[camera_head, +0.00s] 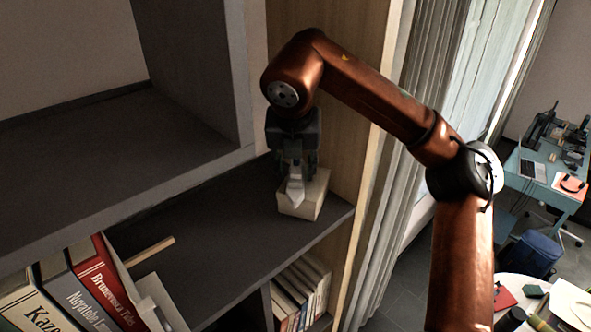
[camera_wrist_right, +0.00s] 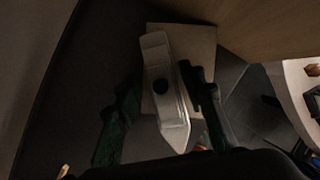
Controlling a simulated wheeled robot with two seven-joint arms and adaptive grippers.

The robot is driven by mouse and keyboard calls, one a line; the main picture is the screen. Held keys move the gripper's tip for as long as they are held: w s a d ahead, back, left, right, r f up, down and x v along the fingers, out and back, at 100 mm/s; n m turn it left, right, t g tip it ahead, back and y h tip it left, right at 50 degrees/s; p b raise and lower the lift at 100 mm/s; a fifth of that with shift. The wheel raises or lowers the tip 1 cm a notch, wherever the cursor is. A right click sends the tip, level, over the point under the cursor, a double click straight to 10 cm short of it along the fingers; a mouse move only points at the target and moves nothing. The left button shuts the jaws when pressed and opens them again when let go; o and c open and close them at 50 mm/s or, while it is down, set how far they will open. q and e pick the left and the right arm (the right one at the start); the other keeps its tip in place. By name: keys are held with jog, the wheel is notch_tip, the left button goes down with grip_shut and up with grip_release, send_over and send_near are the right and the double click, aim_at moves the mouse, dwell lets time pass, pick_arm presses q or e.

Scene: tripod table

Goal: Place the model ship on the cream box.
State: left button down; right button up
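The model ship (camera_head: 296,190) is a small pale grey hull with a pointed end; in the right wrist view (camera_wrist_right: 165,85) it has a dark round spot on top. It lies over the cream box (camera_head: 314,194), a low pale block on the dark shelf, also in the right wrist view (camera_wrist_right: 204,42). The ship appears to rest on the box top, its pointed end reaching past one edge. My right gripper (camera_head: 297,170) is above the box, pointing down. Its fingers (camera_wrist_right: 158,78) stand spread either side of the ship, with a gap at the left finger. My left gripper is out of view.
The dark shelf (camera_head: 210,265) has a side wall (camera_head: 338,90) close beside the box. Several books (camera_head: 98,285) and a wooden stick (camera_head: 150,251) are at the left. More books (camera_head: 300,290) stand on the lower shelf. The shelf middle is clear.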

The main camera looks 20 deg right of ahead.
aim_at(295, 183)
jog(key=shift+o, duration=0.3)
jog(key=shift+s+r, duration=0.2)
jog(key=shift+s, duration=0.3)
jog(key=shift+w, duration=0.1)
jog(key=shift+w+r, duration=0.2)
jog(key=shift+r, duration=0.3)
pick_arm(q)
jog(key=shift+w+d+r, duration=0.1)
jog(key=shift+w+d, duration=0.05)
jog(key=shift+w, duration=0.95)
pick_arm(e)
jog(key=v, duration=1.1)
jog(key=shift+s, duration=0.3)
